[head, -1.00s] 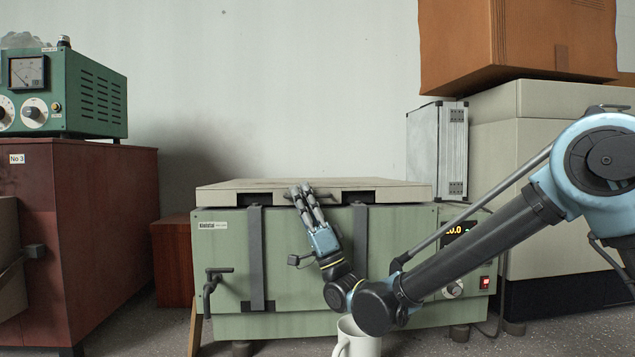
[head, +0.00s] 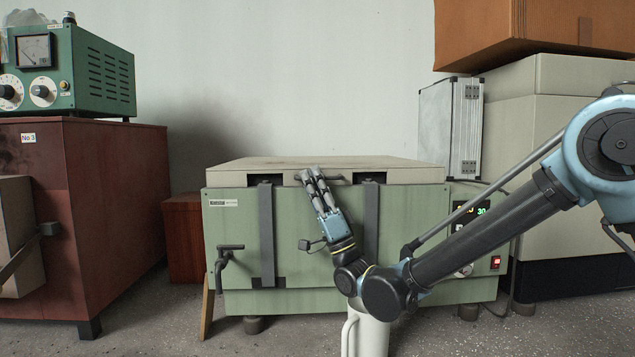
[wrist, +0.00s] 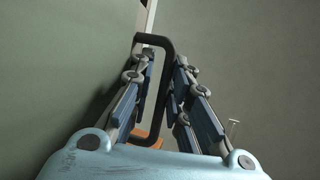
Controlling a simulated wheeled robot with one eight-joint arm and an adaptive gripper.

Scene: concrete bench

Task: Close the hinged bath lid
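The pale beige bath lid (head: 270,164) lies flat on top of the green bath (head: 235,235) in the head view, with no clear gap along its front edge. Its front edge has dark notches above two grey straps. A dark handle is at the front of the lid, partly hidden by my fingers; in the wrist view it is a black C-shaped bar (wrist: 168,62). My gripper (head: 309,174) is at the front edge of the lid. In the wrist view its two fingers (wrist: 160,85) stand apart, with the handle bar between them; contact is unclear.
A white mug-like vessel (head: 368,335) stands in front of the bath, below my arm. A latch lever (head: 228,255) sticks out of the bath front. A red-brown cabinet (head: 90,220) with a green meter box (head: 75,75) is left. A silver case (head: 450,125) stands behind right.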

